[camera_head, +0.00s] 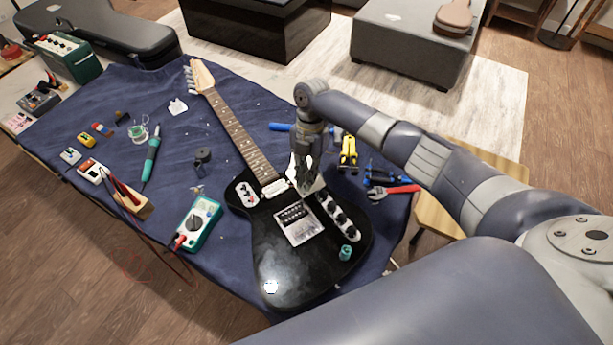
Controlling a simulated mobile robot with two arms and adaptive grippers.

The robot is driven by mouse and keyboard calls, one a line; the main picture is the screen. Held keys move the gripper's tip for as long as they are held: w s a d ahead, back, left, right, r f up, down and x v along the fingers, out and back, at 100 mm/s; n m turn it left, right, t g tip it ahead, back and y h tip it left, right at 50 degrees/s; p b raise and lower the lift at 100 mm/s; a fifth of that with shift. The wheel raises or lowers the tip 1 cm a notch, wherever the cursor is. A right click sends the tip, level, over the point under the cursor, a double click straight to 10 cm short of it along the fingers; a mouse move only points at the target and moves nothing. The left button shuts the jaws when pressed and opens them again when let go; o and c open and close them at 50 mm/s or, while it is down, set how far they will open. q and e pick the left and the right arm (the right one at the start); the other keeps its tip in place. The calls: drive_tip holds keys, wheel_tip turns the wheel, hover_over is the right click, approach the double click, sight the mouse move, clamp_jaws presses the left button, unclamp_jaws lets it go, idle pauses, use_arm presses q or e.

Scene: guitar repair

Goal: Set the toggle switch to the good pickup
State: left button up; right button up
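A black electric guitar (272,258) lies on a blue cloth, its neck (236,130) pointing to the far left. A chrome control plate (246,194) with small dark and red controls sits left of the neck's base. A second plate with several dark knobs (338,213) sits on the right side of the body. A pale pickup (275,188) is at the neck end and a dark one (291,214) on the bridge plate. My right gripper (307,186) points down over the upper right of the body; its finger gap is unclear. My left gripper is out of view.
A teal cylinder (346,252) stands on or beside the body's lower right edge.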

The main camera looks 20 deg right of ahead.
idle(0.3)
drive_tip(key=v, duration=1.2)
drive_tip(key=shift+a, duration=0.1)
